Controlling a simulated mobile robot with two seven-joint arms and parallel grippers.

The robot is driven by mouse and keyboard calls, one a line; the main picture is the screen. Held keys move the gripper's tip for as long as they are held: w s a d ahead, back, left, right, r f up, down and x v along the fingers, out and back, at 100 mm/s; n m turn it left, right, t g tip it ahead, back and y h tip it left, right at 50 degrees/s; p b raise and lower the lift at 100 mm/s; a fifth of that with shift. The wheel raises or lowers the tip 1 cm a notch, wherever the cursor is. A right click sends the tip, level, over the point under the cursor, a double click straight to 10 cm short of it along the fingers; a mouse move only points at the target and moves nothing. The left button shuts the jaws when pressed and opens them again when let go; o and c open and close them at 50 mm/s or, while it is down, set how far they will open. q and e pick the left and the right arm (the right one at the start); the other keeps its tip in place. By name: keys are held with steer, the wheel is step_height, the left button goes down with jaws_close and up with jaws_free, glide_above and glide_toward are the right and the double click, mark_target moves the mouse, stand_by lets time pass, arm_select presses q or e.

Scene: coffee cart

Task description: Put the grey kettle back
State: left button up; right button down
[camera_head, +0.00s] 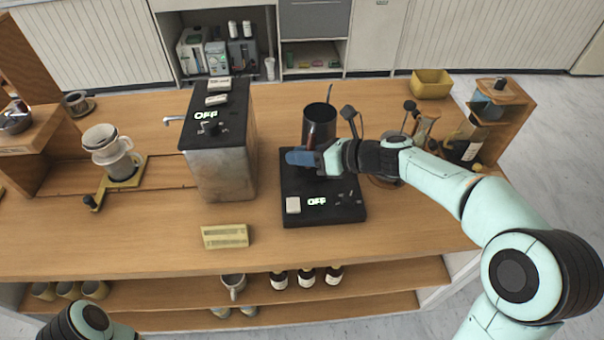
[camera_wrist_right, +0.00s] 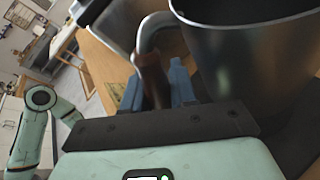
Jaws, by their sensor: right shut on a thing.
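The grey kettle (camera_head: 319,124) is a dark, open-topped metal vessel over the back part of a black hot plate (camera_head: 290,212) marked OFF. I cannot tell whether its base touches the plate. My right gripper (camera_head: 303,158) is in front of the kettle in the head view and hides its lower part. In the right wrist view its blue fingers (camera_wrist_right: 157,88) are shut on the kettle's handle (camera_wrist_right: 152,62), with the kettle's shiny body (camera_wrist_right: 235,62) close at the right. My left gripper is out of view; only part of my left arm shows at the lower left.
A metal machine (camera_head: 220,160) marked OFF stands left of the hot plate. A dripper stand (camera_head: 122,178) is farther left. A wooden rack (camera_head: 495,125) and a yellow bin (camera_head: 431,84) are at the right. A cream block (camera_head: 225,236) lies near the front edge.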

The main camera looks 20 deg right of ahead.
steer(key=shift+f+b, duration=0.85)
steer(key=shift+f, duration=1.95)
steer(key=shift+f, duration=0.2)
steer(key=c, duration=0.9)
jaws_free()
steer(key=shift+r, duration=0.15)
steer(key=shift+s+d+r, duration=0.15)
steer(key=shift+d, duration=0.1)
steer(key=p+v, duration=0.1)
steer(key=v, duration=0.9)
steer(key=shift+s+d, duration=0.2)
steer(key=shift+s, duration=0.05)
steer(key=shift+s+d+r, duration=0.15)
steer(key=shift+s+d, duration=0.1)
steer(key=shift+d, duration=0.05)
